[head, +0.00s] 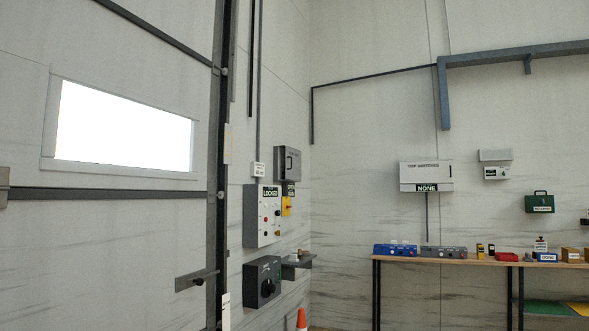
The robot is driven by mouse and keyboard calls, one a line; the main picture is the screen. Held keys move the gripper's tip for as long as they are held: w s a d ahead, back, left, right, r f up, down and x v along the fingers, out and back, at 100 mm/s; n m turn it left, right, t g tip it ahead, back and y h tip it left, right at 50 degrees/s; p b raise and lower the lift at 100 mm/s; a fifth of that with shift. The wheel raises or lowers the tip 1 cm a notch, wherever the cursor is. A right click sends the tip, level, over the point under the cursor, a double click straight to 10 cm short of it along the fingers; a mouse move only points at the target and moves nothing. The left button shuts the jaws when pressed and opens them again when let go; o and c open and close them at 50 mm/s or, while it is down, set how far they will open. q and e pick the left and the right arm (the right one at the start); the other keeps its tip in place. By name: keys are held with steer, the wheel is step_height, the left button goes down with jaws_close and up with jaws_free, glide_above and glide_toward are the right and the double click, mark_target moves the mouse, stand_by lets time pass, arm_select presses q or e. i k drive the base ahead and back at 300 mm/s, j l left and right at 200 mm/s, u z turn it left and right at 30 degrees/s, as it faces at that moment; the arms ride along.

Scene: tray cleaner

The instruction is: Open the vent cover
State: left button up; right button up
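Neither of my grippers is in the head view. I cannot make out anything that is clearly a vent cover. A dark grey box (287,164) with a handle on its front is fixed to the wall near the corner, and its front looks shut. A black box (262,282) with a round knob is mounted lower on the same wall. A light grey control panel (262,216) with several buttons and a label hangs between them.
A large door with a bright window (124,127) fills the left. A wooden bench (460,262) along the right wall holds blue and grey units and small boxes. A white cabinet (426,174) hangs above it. An orange cone (302,319) stands at the bottom.

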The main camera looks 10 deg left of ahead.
mark_target(296, 165)
steer(key=i+u, duration=0.1)
steer(key=i, duration=2.55)
steer(key=i+l, duration=0.1)
steer(key=i, duration=2.55)
steer(key=j+u, duration=0.05)
steer(key=j, duration=0.05)
